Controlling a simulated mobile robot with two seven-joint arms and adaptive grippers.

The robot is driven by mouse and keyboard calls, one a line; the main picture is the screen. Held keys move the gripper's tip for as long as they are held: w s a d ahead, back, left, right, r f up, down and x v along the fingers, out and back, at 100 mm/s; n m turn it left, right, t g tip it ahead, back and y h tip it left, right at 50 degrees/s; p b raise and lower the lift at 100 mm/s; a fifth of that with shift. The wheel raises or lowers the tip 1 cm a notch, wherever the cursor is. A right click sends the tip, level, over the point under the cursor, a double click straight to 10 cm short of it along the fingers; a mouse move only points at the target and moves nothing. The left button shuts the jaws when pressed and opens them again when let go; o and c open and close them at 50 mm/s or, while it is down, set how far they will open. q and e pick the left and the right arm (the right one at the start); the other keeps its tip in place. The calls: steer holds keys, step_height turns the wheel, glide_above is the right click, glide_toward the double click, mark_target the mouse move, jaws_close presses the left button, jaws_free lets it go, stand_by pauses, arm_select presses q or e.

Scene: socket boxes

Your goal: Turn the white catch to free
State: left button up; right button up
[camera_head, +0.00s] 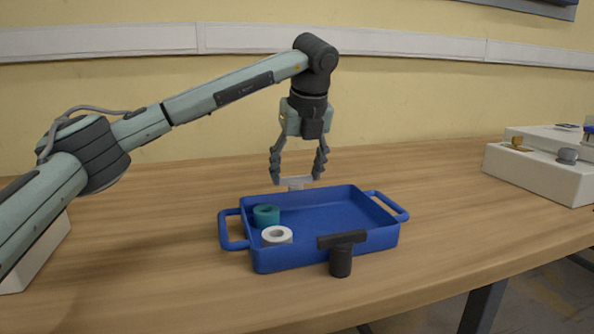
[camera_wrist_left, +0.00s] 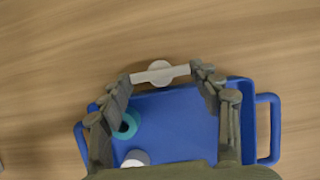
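The white catch (camera_head: 296,183) is a bar on a round post at the back edge of the blue tray (camera_head: 327,262). From above in the left wrist view, the white catch (camera_wrist_left: 160,73) lies roughly along the tray's back rim. My left gripper (camera_head: 297,177) points down over it with fingers spread, one fingertip near each end of the bar. Whether the fingertips touch it, I cannot tell. In the left wrist view, my left gripper (camera_wrist_left: 162,71) has nothing else between its fingers. My right gripper is not in view.
A black T-shaped catch (camera_head: 341,250) stands at the tray's front. A teal ring (camera_head: 266,216) and a white ring (camera_head: 277,235) are in the tray's left part. White boxes stand at the right (camera_head: 540,175) and left (camera_head: 38,256). The table behind the tray is clear.

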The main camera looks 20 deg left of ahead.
arm_select(q)
steer(key=o, duration=0.4)
steer(key=shift+c, duration=0.2)
steer(key=v, duration=1.2)
